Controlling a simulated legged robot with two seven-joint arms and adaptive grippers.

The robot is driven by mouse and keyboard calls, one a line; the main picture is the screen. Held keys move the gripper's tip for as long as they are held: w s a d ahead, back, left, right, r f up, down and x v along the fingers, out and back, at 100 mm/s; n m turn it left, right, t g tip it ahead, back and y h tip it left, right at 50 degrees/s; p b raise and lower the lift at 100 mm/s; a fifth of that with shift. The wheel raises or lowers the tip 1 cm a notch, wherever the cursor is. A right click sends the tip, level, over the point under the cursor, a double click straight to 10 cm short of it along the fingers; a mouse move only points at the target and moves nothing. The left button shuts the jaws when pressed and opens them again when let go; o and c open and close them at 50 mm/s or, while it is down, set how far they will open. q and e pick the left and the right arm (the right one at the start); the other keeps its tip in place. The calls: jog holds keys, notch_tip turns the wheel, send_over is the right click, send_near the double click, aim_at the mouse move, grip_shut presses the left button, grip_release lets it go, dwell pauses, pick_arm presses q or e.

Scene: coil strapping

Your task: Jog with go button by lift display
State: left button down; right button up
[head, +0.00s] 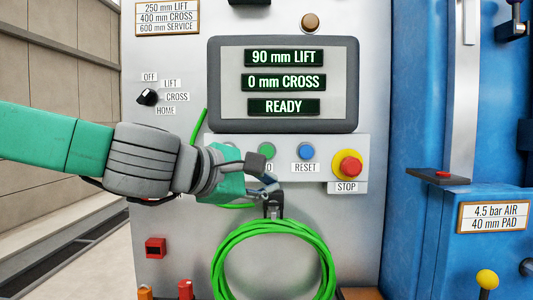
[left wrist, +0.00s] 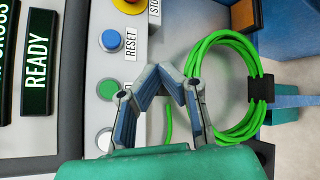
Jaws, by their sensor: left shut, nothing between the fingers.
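The lift display (head: 283,58) reads 90 mm LIFT, above lines reading 0 mm CROSS and READY. The green button (head: 267,150) is below the display, left of the blue RESET button; its label is mostly hidden by my gripper. It also shows in the left wrist view (left wrist: 107,90). My left gripper (head: 270,184) is shut and empty, in front of the panel just below the green button. In the left wrist view its fingertips (left wrist: 172,80) meet to the right of the green button, apart from it in the picture.
A blue RESET button (head: 306,152) and a red STOP button (head: 347,164) are right of the green one. A coiled green cable (head: 275,228) hangs below on a black holder. A selector knob (head: 147,97) is at upper left; its setting is unclear. A blue machine (head: 420,120) stands at right.

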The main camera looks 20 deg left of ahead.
aim_at(267, 152)
pick_arm(q)
jog(key=r, duration=0.3)
jog(key=shift+s+a+r+n+t, duration=0.2)
jog(key=shift+s+r+n+t, duration=0.1)
jog(key=shift+r, duration=0.1)
jog(key=shift+w, duration=0.15)
jog(key=w+a+p, duration=0.2)
jog(key=w, duration=0.6)
jog(key=shift+w+a, duration=0.15)
jog(key=shift+a, duration=0.05)
jog(key=shift+w, duration=0.1)
dwell(1.1)
jog(key=shift+w+r, duration=0.1)
jog(key=shift+w, duration=0.1)
